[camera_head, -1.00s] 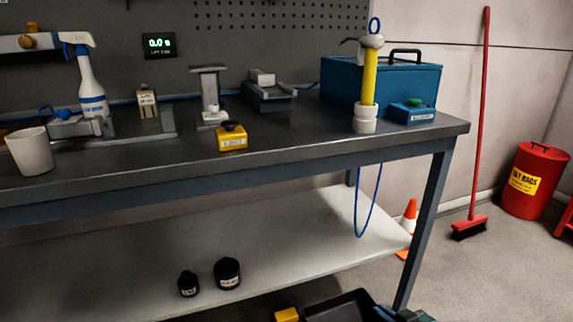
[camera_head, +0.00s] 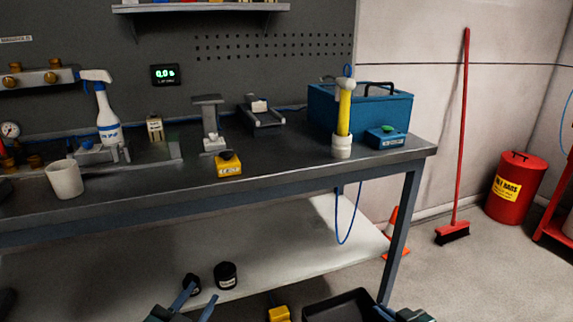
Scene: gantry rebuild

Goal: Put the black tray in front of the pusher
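The black tray (camera_head: 345,306) is at the bottom of the view, below and in front of the bench, cut off by the frame edge. My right gripper (camera_head: 384,313) is at the tray's right edge; its fingers are mostly out of frame, and I cannot tell whether it grips the rim. My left gripper (camera_head: 196,301) is at the bottom left, its two blue fingers spread apart with nothing visible between them. A grey slide device with a light block (camera_head: 262,114) stands at the back of the bench; it may be the pusher, but I cannot be sure.
The bench (camera_head: 290,170) holds a white cup (camera_head: 65,179), spray bottle (camera_head: 108,122), yellow button box (camera_head: 228,164), hammer in a white holder (camera_head: 341,148) and blue toolbox (camera_head: 375,108).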

